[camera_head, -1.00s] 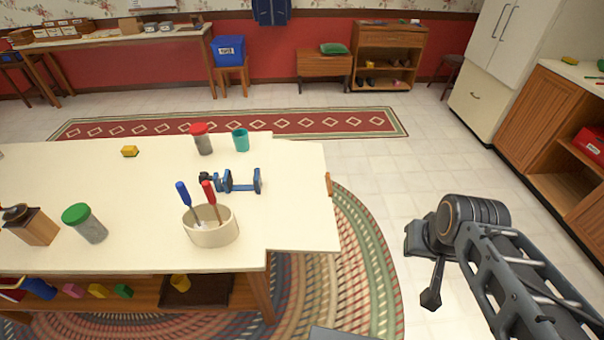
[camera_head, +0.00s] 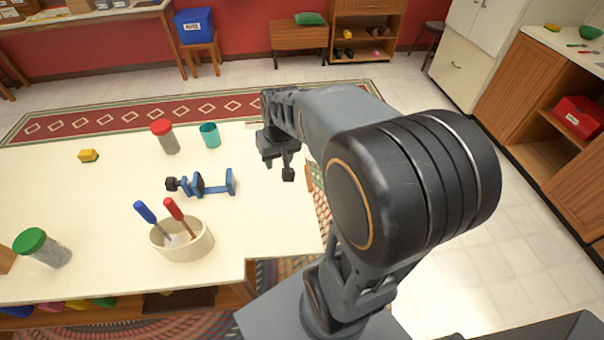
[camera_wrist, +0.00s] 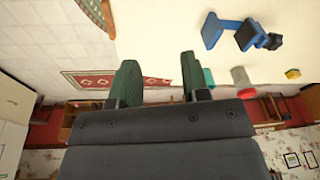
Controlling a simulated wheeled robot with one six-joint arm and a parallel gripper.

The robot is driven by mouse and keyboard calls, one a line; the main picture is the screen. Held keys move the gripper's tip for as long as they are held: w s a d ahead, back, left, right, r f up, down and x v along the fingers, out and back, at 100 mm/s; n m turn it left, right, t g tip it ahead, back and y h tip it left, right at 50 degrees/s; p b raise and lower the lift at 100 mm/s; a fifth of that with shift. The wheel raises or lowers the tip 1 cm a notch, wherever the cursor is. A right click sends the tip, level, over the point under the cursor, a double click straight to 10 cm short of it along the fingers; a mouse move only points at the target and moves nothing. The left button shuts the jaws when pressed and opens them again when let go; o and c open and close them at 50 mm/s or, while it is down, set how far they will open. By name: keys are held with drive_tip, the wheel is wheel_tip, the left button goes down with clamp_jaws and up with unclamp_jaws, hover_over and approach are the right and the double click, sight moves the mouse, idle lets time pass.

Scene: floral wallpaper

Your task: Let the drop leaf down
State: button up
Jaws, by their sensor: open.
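The cream drop leaf (camera_head: 285,225) is the right end of the table (camera_head: 90,200) and lies level with its top. A small wooden piece shows at the leaf's right edge; it also shows in the wrist view (camera_wrist: 102,14). My gripper (camera_head: 279,166) is over the leaf's far right part, pointing down. In the wrist view its two green-padded fingers (camera_wrist: 158,78) are apart with nothing between them. My arm hides part of the leaf's right edge in the head view.
An oval holder (camera_head: 185,246) with red- and blue-handled tools stands near the seam. A red-lidded jar (camera_head: 166,138), a teal cup (camera_head: 210,134) and a yellow block (camera_head: 88,155) stand farther back. Bare tiled floor lies to the right, with a wooden cabinet (camera_head: 515,90) beyond.

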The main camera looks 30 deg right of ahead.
drive_tip(key=w+d+f+m+g+p, duration=0.1)
drive_tip(key=w+d+f, duration=0.2)
drive_tip(key=d, duration=0.2)
drive_tip(key=w+d+f+m, duration=0.1)
drive_tip(key=w+d+f, duration=0.2)
drive_tip(key=d, duration=0.2)
drive_tip(key=m+y+p, duration=0.1)
hover_over(310, 178)
wheel_tip(310, 178, down, 6)
drive_tip(key=shift+g, duration=0.3)
wheel_tip(310, 178, down, 13)
drive_tip(key=shift+s+p, duration=0.1)
drive_tip(key=shift+p, duration=0.8)
drive_tip(key=shift+a+f, duration=0.1)
drive_tip(key=shift+f, duration=0.7)
clamp_jaws()
